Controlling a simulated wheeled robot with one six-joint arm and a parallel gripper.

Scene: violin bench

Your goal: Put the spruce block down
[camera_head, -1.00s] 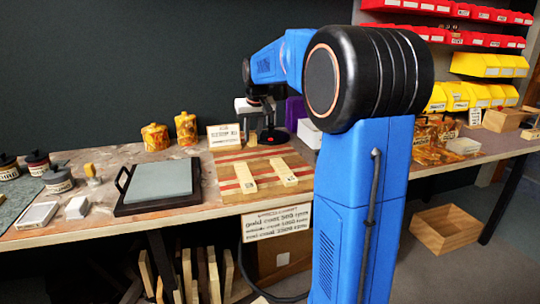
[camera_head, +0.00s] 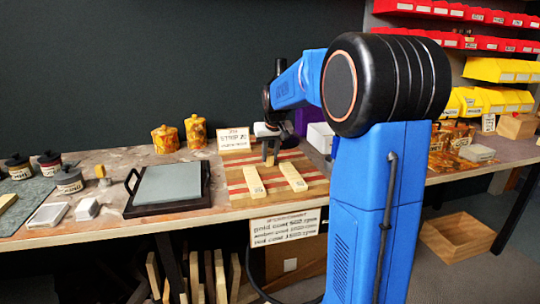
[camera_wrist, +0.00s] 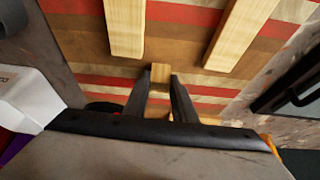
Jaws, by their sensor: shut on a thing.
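My gripper (camera_wrist: 161,78) is shut on a pale spruce block (camera_wrist: 160,74), whose small end shows between the fingertips in the wrist view. In the head view my gripper (camera_head: 270,160) points down over the back part of a red-striped wooden board (camera_head: 235,158). Two other pale wooden blocks (camera_head: 253,181) (camera_head: 292,177) lie side by side on the board, nearer the front edge and apart from my gripper. The fingers hide most of the held block. I cannot tell whether it touches the board.
A sharpening stone in a black tray (camera_head: 168,185) lies left of the board. A small sign (camera_head: 234,139) stands behind it, and a white box (camera_head: 320,136) stands at its back right. The striped board has bare space around the two lying blocks.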

